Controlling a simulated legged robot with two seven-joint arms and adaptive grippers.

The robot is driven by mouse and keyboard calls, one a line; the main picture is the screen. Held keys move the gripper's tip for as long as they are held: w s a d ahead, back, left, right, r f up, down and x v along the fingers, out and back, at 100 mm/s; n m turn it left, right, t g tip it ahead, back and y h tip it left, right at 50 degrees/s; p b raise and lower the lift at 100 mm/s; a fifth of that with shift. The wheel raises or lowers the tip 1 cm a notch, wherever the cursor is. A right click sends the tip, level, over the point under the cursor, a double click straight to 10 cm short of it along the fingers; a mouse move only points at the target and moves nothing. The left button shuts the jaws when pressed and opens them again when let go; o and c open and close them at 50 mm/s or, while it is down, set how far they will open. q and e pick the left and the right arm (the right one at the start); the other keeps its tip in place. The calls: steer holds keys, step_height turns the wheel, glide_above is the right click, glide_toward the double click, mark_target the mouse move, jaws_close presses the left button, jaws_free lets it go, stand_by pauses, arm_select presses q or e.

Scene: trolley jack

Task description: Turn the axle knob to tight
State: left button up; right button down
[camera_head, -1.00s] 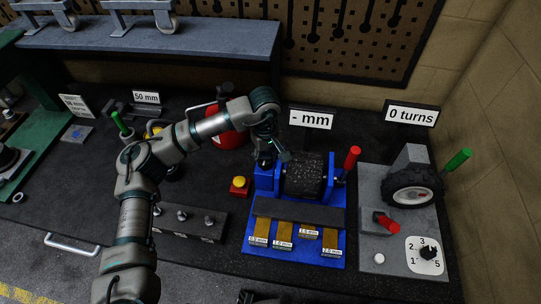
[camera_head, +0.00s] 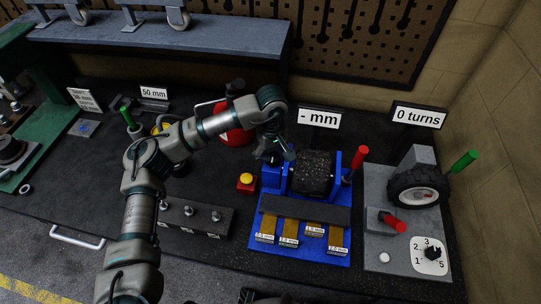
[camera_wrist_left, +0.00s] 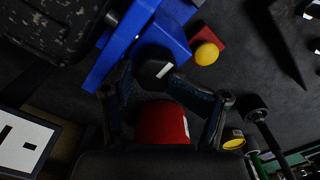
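The blue stand (camera_head: 346,245) carries a black roller (camera_head: 313,172) on its axle. The axle knob (camera_wrist_left: 155,68), black with a white mark, sits at the left end of that axle; in the head view it is partly covered by my gripper. My left gripper (camera_head: 283,152) is at this knob. In the left wrist view its two fingers (camera_wrist_left: 152,80) are apart, with the knob at their tips; I cannot tell whether they touch it. A dark shape at the head view's bottom edge may be my right gripper (camera_head: 265,297); its fingers are not clear.
A red lever (camera_head: 356,160) rises right of the roller. A red button box with a yellow top (camera_head: 246,183) and a red round object (camera_head: 236,132) stand close by my left arm. A grey unit (camera_head: 376,255) with a wheel and dial is at right. Signs read "- mm" and "0 turns".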

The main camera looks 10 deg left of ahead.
mark_target(271, 157)
arm_select(q)
steer(key=shift+d+r, duration=0.2)
steer(key=shift+r, duration=0.15)
steer(key=r, duration=0.7)
steer(key=shift+w+a+r, duration=0.1)
steer(key=shift+a, duration=0.15)
